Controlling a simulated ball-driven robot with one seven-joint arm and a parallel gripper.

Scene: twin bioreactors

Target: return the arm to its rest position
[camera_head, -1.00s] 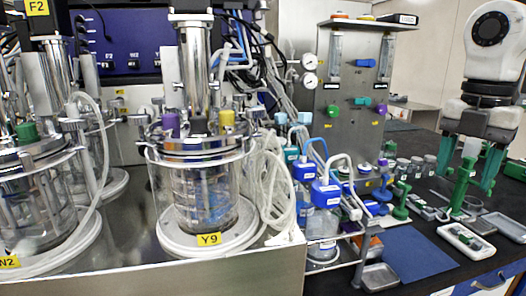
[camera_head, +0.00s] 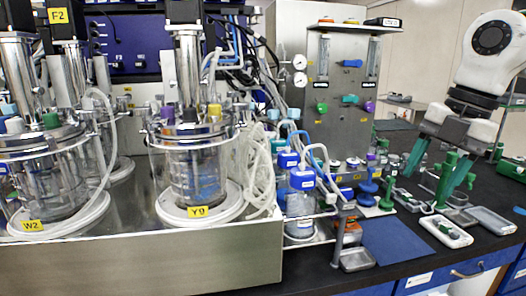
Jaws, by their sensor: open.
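My gripper (camera_head: 427,190) hangs at the right of the head view, on my white arm. Its two teal fingers are apart and tilt down to the left. A green upright holder (camera_head: 447,163) shows close to the fingers, partly overlapping them in the picture. I cannot tell whether they touch it. I see nothing clamped between the fingers.
Two glass bioreactor vessels, labelled W2 (camera_head: 45,178) and Y9 (camera_head: 196,172), stand on a steel bench at left. Blue-capped bottles (camera_head: 302,180) stand at its right end. A blue mat (camera_head: 397,241) and small trays (camera_head: 491,220) lie on the black counter.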

